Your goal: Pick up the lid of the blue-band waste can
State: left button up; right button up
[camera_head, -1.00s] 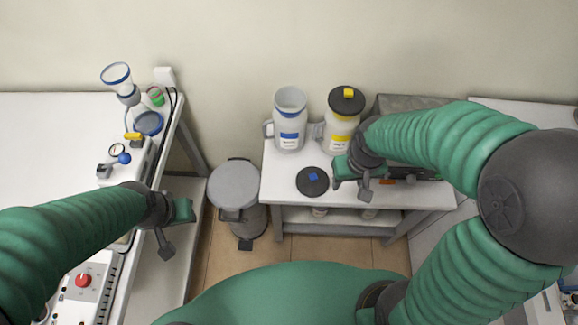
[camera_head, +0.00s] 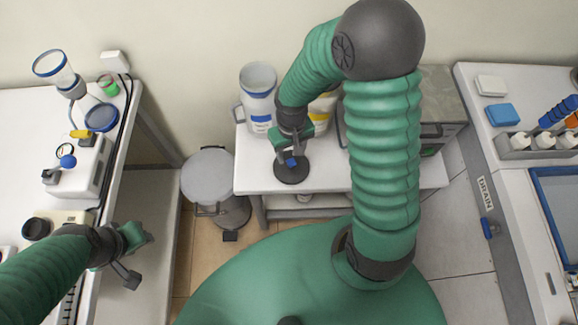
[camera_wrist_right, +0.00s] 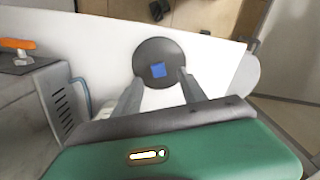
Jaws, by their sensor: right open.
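The lid (camera_head: 290,175) is a dark round disc with a small blue square knob, lying flat on the white side table. It also shows in the right wrist view (camera_wrist_right: 160,52). The blue-band waste can (camera_head: 258,95) stands open behind it, a pale jug-like container. My right gripper (camera_head: 291,157) is over the lid, its fingers apart on either side of the blue knob in the wrist view. I cannot tell whether the fingers touch the lid. My left gripper (camera_head: 133,255) is over the edge of the left bench, away from the lid; its jaw opening is unclear.
The yellow-band can (camera_head: 322,108) is partly hidden behind my right arm. A grey box-shaped device (camera_head: 440,105) stands on the right of the side table (camera_head: 222,178). A grey pedal bin (camera_head: 208,178) is on the floor to the left. The right bench holds bottles.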

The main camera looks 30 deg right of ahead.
aim_at(291, 161)
jog(key=f, duration=0.3)
jog(key=f+b, duration=0.1)
jog(key=f, duration=0.1)
jog(key=shift+d+f, duration=0.2)
jog(key=shift+d, duration=0.2)
jog(key=shift+w+a+f, duration=0.2)
jog(key=shift+a+f, duration=0.1)
jog(key=shift+f, duration=0.05)
jog(key=shift+a, duration=0.1)
jog(key=shift+c, duration=0.4)
jog(key=shift+s+d, duration=0.1)
jog(key=shift+d, duration=0.2)
jog(key=c, duration=0.7)
grip_shut()
